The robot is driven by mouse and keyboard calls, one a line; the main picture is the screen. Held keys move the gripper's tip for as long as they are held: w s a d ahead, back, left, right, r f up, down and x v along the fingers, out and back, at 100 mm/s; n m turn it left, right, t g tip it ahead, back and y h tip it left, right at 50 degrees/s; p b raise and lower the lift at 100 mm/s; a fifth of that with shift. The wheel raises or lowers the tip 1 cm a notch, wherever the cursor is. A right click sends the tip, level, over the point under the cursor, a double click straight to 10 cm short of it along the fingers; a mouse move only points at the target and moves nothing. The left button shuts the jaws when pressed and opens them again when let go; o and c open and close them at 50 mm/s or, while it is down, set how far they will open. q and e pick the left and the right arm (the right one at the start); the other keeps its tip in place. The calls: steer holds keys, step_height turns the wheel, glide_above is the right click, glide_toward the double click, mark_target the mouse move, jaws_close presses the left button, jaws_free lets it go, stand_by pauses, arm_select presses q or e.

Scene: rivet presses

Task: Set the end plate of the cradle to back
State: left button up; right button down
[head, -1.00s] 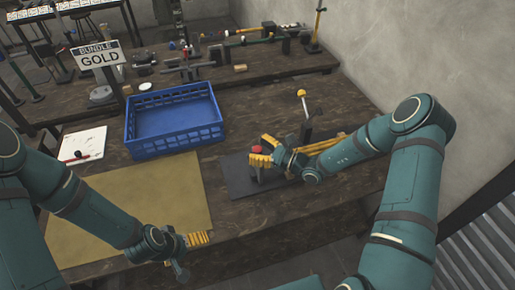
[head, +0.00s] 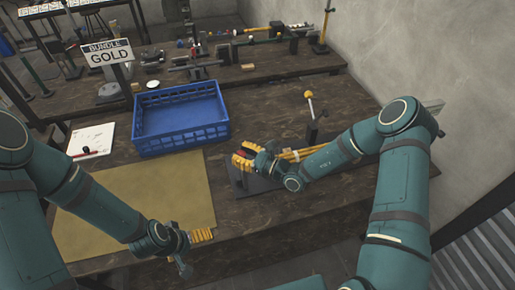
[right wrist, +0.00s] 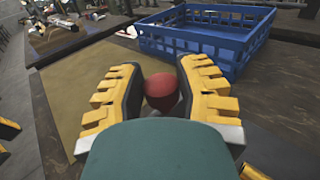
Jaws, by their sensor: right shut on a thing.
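My right gripper (head: 244,160) is over the left end of the cradle, a dark base (head: 262,184) with yellow rods (head: 302,153) at its right. In the right wrist view, its yellow fingers (right wrist: 162,78) stand on either side of a round red knob (right wrist: 164,92) and are shut on it. Little of the knob shows in the head view, between the fingers. The end plate below it is mostly hidden by the gripper. My left gripper (head: 190,244) is low by the mat's front edge, away from the cradle; its opening is unclear.
A blue crate (head: 180,137) stands left of and behind the cradle. A tan mat (head: 130,195) covers the table's left part. An upright lever with a yellow knob (head: 308,94) rises behind the rods.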

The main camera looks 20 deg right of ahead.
steer(key=shift+a, duration=0.85)
steer(key=c, duration=0.6)
jaws_free()
steer(key=shift+a, duration=0.1)
steer(key=shift+s+d, duration=0.15)
steer(key=shift+d, duration=0.15)
steer(key=v, duration=1.1)
steer(key=shift+s+d, duration=0.1)
steer(key=shift+s, duration=0.1)
